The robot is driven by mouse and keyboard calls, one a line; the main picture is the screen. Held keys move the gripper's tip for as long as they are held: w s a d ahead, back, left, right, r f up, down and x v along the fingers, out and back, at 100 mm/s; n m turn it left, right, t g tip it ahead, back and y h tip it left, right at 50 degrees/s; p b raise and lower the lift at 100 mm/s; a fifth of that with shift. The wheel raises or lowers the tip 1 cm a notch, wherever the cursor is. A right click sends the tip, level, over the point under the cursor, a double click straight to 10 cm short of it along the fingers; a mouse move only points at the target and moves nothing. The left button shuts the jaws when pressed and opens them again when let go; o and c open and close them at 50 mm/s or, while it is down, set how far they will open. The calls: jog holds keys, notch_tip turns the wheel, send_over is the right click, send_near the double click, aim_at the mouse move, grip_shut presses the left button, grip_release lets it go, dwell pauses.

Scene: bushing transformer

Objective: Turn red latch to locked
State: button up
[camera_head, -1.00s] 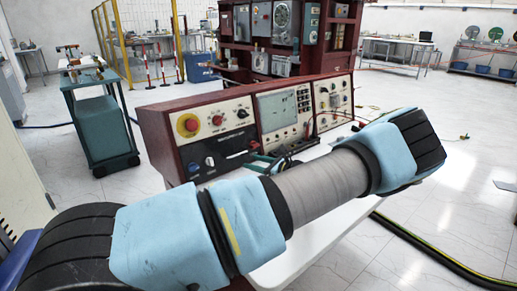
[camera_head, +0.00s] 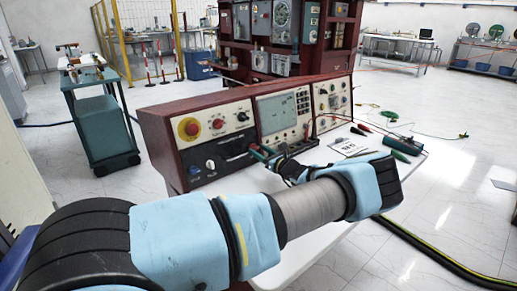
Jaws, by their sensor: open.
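The red-framed console (camera_head: 165,125) stands on the white table, its face angled toward me. A small red knob (camera_head: 218,124) sits on its left cream panel. Left of it is a larger red round button (camera_head: 190,128) on a yellow surround. I cannot tell which one is the latch, nor its setting. My arm crosses the foreground and bends back at right toward the console. My gripper (camera_head: 262,153) is small and partly hidden, in front of the console's face, right of the red knob and apart from it. It is open, and I see nothing held.
A white label card (camera_head: 348,146) and green-handled tools (camera_head: 405,147) lie on the table's right part. A teal cart (camera_head: 103,127) stands at left. A red rack (camera_head: 270,62) is behind. A black-yellow hose (camera_head: 430,255) runs along the floor at right.

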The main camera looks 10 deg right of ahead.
jog(key=shift+w+a, duration=0.2)
jog(key=shift+w, duration=0.1)
jog(key=shift+c, duration=0.3)
grip_shut()
